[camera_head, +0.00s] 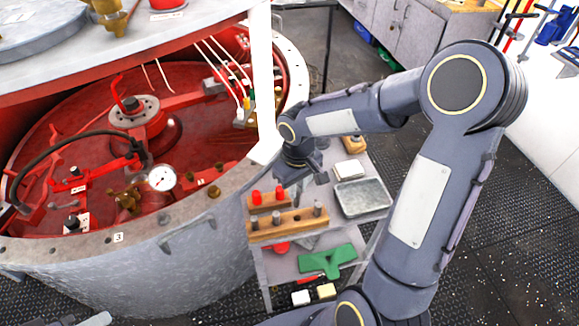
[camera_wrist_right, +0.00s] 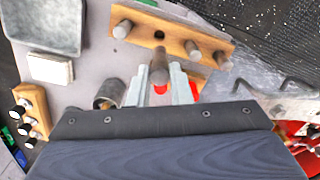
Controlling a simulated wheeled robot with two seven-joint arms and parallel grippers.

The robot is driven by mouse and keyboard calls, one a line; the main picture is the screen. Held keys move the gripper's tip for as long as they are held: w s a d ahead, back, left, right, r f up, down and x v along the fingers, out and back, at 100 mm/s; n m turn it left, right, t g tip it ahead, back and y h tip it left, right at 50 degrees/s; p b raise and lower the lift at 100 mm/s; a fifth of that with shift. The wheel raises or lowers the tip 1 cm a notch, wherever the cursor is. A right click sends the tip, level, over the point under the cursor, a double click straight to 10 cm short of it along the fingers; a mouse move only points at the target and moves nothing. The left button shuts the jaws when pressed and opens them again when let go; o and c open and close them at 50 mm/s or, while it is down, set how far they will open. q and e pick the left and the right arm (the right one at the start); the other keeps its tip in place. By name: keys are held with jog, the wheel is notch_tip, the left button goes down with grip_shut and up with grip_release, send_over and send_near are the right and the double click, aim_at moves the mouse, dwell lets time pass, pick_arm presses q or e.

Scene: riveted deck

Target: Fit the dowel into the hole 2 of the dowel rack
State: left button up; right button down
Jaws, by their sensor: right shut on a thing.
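The dowel rack (camera_head: 262,233) is a wooden bar on the top shelf of a cart; it also shows at the top of the wrist view (camera_wrist_right: 174,39). Several grey pegs stand in it, and one dark hole between them is empty. My right gripper (camera_wrist_right: 159,80) is shut on the grey dowel (camera_wrist_right: 159,71), whose visible end lies just short of the empty hole in the wrist view. In the head view my right gripper (camera_head: 286,184) is above the shelf behind the rack; the dowel is not clear there. Grey parts at the lower left edge may be my left gripper (camera_head: 97,319).
A second wooden block with red pegs (camera_head: 268,201) stands behind the rack. A grey tray (camera_head: 362,197), a white box (camera_head: 350,170) and a dark cup (camera_wrist_right: 109,94) share the shelf. A large red-lined round vessel (camera_head: 180,255) stands close on the left.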

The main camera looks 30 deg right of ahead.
aim_at(298, 201)
jog(key=shift+s+d+f+b, duration=0.1)
jog(key=shift+s+f+b, duration=0.15)
jog(key=shift+f+b, duration=0.15)
jog(key=shift+s+f+b, duration=0.1)
jog(key=shift+f+b, duration=0.2)
jog(key=shift+f, duration=0.1)
jog(key=shift+f+b, duration=1.25)
jog(key=shift+f, duration=0.45)
jog(key=shift+f+b, duration=1.7)
jog(key=shift+f, duration=0.15)
jog(key=c, duration=1.2)
grip_release()
jog(key=shift+c, duration=0.2)
jog(key=shift+r, duration=0.15)
notch_tip(298, 201, up, 7)
jog(key=shift+r, duration=0.35)
